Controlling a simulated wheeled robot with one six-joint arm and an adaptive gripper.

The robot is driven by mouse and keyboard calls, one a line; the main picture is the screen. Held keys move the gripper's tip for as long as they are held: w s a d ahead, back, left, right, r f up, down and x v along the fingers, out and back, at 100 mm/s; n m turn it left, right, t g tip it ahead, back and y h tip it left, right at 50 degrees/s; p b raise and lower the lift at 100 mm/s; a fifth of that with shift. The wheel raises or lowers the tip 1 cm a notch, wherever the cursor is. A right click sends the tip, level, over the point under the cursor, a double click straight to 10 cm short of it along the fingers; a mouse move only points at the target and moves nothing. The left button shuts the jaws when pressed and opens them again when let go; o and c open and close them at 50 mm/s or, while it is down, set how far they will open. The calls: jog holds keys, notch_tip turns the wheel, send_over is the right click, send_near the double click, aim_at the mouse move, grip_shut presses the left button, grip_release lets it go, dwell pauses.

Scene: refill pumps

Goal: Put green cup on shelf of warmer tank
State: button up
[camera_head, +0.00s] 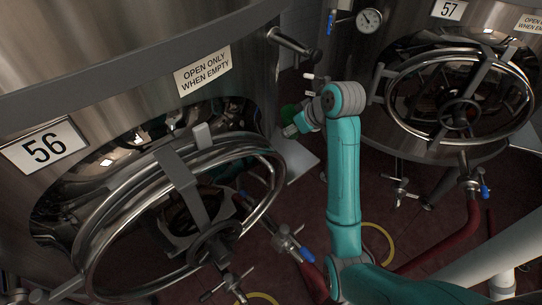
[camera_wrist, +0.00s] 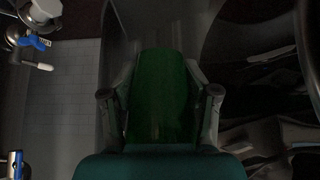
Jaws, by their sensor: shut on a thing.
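The green cup (camera_wrist: 158,85) fills the middle of the wrist view, between the two fingers of my gripper (camera_wrist: 160,98), which is shut on it. In the head view the cup (camera_head: 288,111) is small and partly hidden by my gripper (camera_head: 296,124), beside the right side of tank 56 (camera_head: 110,60). A light grey shelf plate (camera_head: 300,160) shows below it next to that tank; the cup appears above the plate, apart from it. Tank 57 (camera_head: 350,60) stands at right with a round dial gauge (camera_head: 369,20), whose reading is too small to tell.
Round hatch wheels stick out from tank 56 (camera_head: 100,262) and tank 57 (camera_head: 405,72). A valve with a blue handle (camera_head: 306,254) and red hoses (camera_head: 440,245) lie low near the dark red floor (camera_head: 345,235). A pipe fitting (camera_head: 293,42) juts from tank 56.

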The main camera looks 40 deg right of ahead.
send_over(285, 154)
jog(key=s, duration=0.2)
notch_tip(285, 154, down, 6)
jog(key=shift+r, duration=0.25)
jog(key=shift+f, duration=2.2)
jog(key=shift+f, duration=0.1)
jog(key=o, duration=1)
jog(key=shift+c, duration=0.2)
jog(key=shift+r, duration=0.25)
jog(key=v, duration=1.1)
jog(key=shift+s+r, duration=0.25)
jog(key=shift+s, duration=0.05)
